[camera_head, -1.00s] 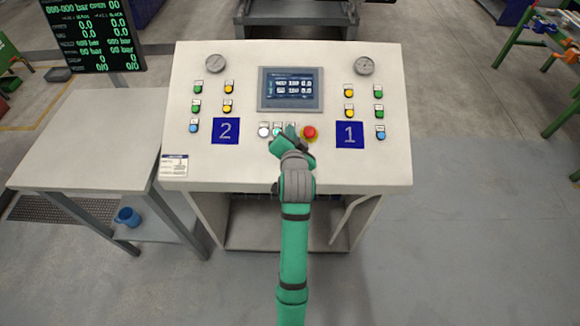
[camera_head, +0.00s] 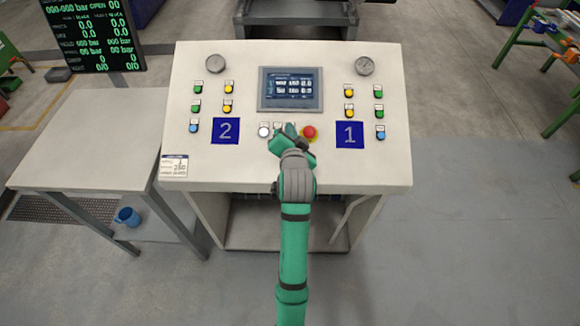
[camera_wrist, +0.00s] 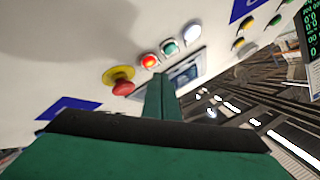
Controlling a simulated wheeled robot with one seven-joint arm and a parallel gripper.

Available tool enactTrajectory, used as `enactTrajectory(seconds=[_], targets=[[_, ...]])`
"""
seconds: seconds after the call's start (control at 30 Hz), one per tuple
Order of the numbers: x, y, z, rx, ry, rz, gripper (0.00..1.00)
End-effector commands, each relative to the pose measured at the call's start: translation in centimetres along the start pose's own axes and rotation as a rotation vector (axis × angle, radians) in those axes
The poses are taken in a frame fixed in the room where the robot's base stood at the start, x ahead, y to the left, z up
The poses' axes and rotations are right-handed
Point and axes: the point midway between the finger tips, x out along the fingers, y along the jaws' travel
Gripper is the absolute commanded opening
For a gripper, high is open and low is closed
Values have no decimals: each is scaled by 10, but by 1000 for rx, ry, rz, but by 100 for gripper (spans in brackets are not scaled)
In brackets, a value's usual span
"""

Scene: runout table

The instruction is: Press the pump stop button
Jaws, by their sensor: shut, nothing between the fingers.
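The sloped white control panel (camera_head: 260,172) carries a row of small buttons below its screen. A white button (camera_head: 264,131) shows at the row's left end. A red mushroom button (camera_head: 309,132) on a yellow ring sits at the right. My gripper (camera_head: 290,131) is shut and empty, at the row between them, hiding part of it. The wrist view shows a red button (camera_wrist: 149,61), a teal button (camera_wrist: 169,47) and the white one (camera_wrist: 191,32). My fingers point close to the red and teal buttons; contact cannot be told. Button labels are unreadable, so which is pump stop is unclear.
The panel screen (camera_head: 291,88) is above the row. Blue plates marked 2 (camera_head: 226,131) and 1 (camera_head: 350,134) flank it, with several coloured buttons and two gauges. A grey table (camera_head: 85,140) stands left, below a monitor (camera_head: 92,35).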

Motion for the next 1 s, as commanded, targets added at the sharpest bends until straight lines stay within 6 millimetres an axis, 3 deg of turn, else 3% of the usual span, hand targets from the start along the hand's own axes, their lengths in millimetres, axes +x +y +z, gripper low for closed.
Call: enactTrajectory(seconds=[0.7, 1.0], targets=[[-39, -29, -29, 0, 1, -1, 0], [-42, -30, -30, 0, 0, 0, 0]])
